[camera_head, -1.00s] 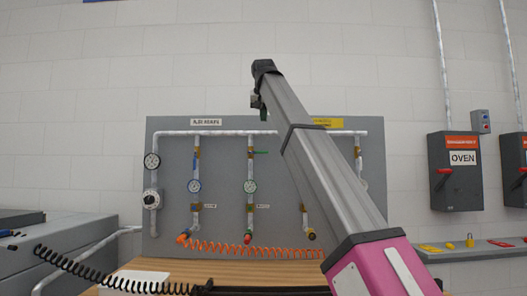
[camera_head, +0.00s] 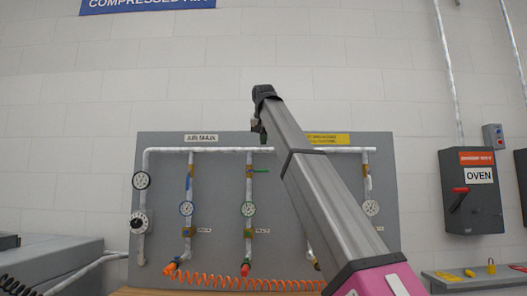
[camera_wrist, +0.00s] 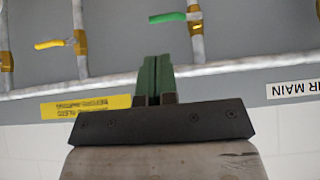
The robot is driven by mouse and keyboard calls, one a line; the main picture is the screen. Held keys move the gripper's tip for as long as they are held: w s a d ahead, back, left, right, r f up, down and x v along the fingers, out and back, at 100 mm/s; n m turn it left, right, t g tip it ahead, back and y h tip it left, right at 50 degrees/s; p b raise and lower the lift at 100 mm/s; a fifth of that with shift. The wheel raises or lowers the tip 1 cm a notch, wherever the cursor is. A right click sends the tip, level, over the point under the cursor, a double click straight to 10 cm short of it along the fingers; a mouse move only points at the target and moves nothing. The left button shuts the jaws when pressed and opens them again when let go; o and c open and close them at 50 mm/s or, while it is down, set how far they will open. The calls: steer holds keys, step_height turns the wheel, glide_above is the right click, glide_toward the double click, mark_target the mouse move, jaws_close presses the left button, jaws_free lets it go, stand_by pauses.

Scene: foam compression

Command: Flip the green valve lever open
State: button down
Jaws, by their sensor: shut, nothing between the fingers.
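The green valve lever (camera_head: 261,171) sticks out to the right from a vertical pipe on the grey panel, crosswise to that pipe. In the wrist view, which shows the panel upside down, the green lever (camera_wrist: 167,17) points left from its brass valve (camera_wrist: 195,27). My gripper (camera_head: 262,136) is at the upper part of the panel, near the horizontal pipe and above the lever. In the wrist view its green fingers (camera_wrist: 155,62) are together and empty. They point toward the panel, with a visible gap between them and the lever.
A horizontal pipe (camera_head: 210,149) feeds several vertical pipes with gauges. A yellow lever (camera_wrist: 50,44) is on a neighbouring pipe, left in the wrist view. A yellow label (camera_wrist: 85,107) lies near the fingers. An orange coiled hose (camera_head: 240,284) hangs below; an oven switch box (camera_head: 474,190) is at right.

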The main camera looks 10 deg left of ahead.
mark_target(263, 171)
steer(key=shift+w+r+x, duration=0.1)
steer(key=shift+w+x, duration=0.05)
steer(key=shift+x, duration=1.95)
steer(key=shift+w+r+x, duration=0.15)
steer(key=shift+x, duration=1.95)
steer(key=shift+w+r+x, duration=0.1)
steer(key=shift+x, duration=2)
steer(key=shift+f+m+y, duration=0.3)
steer(key=shift+f+y, duration=0.15)
steer(key=shift+y, duration=0.15)
step_height(263, 171, down, 7)
steer(key=a+m+y, duration=0.3)
steer(key=m+y, duration=0.3)
steer(key=y, duration=0.6)
steer(key=s+r+v, duration=0.1)
steer(key=v, duration=1.3)
steer(key=shift+s+a, duration=0.2)
steer(key=shift+a, duration=0.15)
